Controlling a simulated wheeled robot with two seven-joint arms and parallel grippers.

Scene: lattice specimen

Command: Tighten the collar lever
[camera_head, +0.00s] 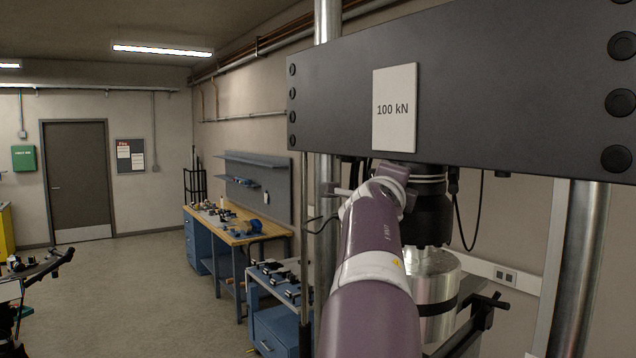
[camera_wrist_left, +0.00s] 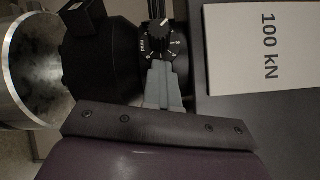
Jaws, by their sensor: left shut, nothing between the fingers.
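In the left wrist view the black collar (camera_wrist_left: 101,58) sits between a shiny metal cylinder and the dark crosshead. On its side is a round dial (camera_wrist_left: 176,52) with white marks and a small black lever (camera_wrist_left: 160,30) with a white stripe. My left gripper (camera_wrist_left: 164,66) is shut and empty, its grey fingertips at the dial's near edge, below the lever. I cannot tell whether they touch it. In the head view the collar (camera_head: 430,215) hangs under the crosshead, partly behind my left arm, and the left fingertips are hidden. My right gripper is not in view.
The crosshead (camera_head: 340,95) with its "100 kN" sign (camera_head: 394,108) spans close above my arm. Steel columns (camera_head: 577,260) stand either side. A metal cylinder (camera_head: 436,275) is below the collar. A workbench (camera_head: 262,222) and tool cart (camera_head: 272,320) stand left; the floor (camera_head: 150,285) beyond is clear.

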